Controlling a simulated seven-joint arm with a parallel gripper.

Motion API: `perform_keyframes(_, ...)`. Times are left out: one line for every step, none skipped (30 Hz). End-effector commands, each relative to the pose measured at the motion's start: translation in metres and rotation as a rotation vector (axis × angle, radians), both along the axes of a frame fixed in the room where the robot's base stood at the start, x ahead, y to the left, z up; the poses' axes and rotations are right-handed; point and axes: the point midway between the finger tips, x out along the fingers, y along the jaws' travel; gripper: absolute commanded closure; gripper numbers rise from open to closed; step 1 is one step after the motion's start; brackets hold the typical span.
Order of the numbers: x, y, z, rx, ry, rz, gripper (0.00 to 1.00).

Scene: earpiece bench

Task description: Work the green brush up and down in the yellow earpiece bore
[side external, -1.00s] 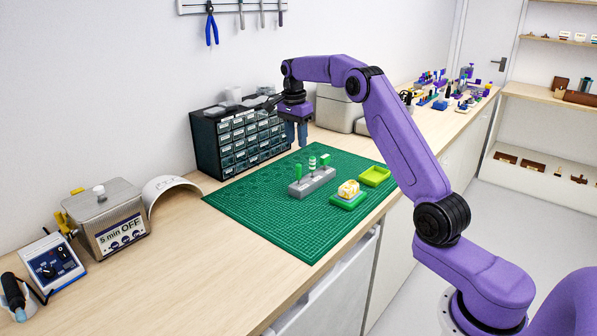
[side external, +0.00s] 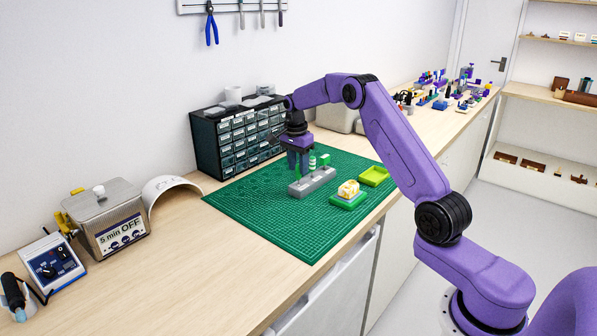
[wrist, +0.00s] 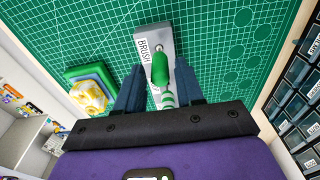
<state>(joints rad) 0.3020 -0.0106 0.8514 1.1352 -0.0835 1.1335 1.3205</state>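The green brush (wrist: 160,68) stands upright in a grey rack (side external: 314,182), beside a label reading "BRUSH" in the wrist view. A green-and-white striped tool (wrist: 167,99) stands near it; it also shows in the side view (side external: 312,161).
A lime tray (side external: 374,175) lies behind and right of the earpiece. The green cutting mat (side external: 265,217) is clear at the front and left. A dark drawer cabinet (side external: 207,148) stands close behind my gripper. An ultrasonic cleaner (side external: 112,218) is at left.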

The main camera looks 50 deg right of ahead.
Motion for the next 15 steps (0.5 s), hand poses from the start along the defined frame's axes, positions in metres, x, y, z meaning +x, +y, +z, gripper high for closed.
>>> perform_keyframes(0.0000,0.0000,-0.0005,0.000,0.000,0.000,0.63)
perform_keyframes(0.0000,0.0000,-0.0006,0.000,0.000,0.000,0.63)
perform_keyframes(-0.0001,0.0000,-0.0006,0.000,0.000,0.000,0.63)
perform_keyframes(-0.0001,0.0000,-0.0005,0.000,0.000,0.000,0.63)
perform_keyframes(-0.0001,0.0000,-0.0005,0.000,0.000,0.000,0.63)
perform_keyframes(-0.0001,0.0000,-0.0005,0.000,0.000,0.000,0.63)
perform_keyframes(-0.0001,0.0000,-0.0005,0.000,0.000,0.000,0.63)
perform_keyframes(-0.0001,0.0000,-0.0004,0.000,0.000,0.000,0.68)
perform_keyframes(-0.0001,0.0000,-0.0004,0.000,0.000,0.000,0.74)
perform_keyframes(-0.0001,0.0000,-0.0004,0.000,0.000,0.000,0.79)
perform_keyframes(-0.0001,0.0000,-0.0004,0.000,0.000,0.000,0.84)
perform_keyframes(-0.0001,0.0000,-0.0004,0.000,0.000,0.000,0.90)
perform_keyframes(-0.0001,0.0000,-0.0004,0.000,0.000,0.000,0.95)
perform_keyframes(-0.0001,0.0000,-0.0004,0.000,0.000,0.000,1.00)
perform_keyframes(-0.0001,0.0001,-0.0003,0.000,0.000,0.000,1.00)
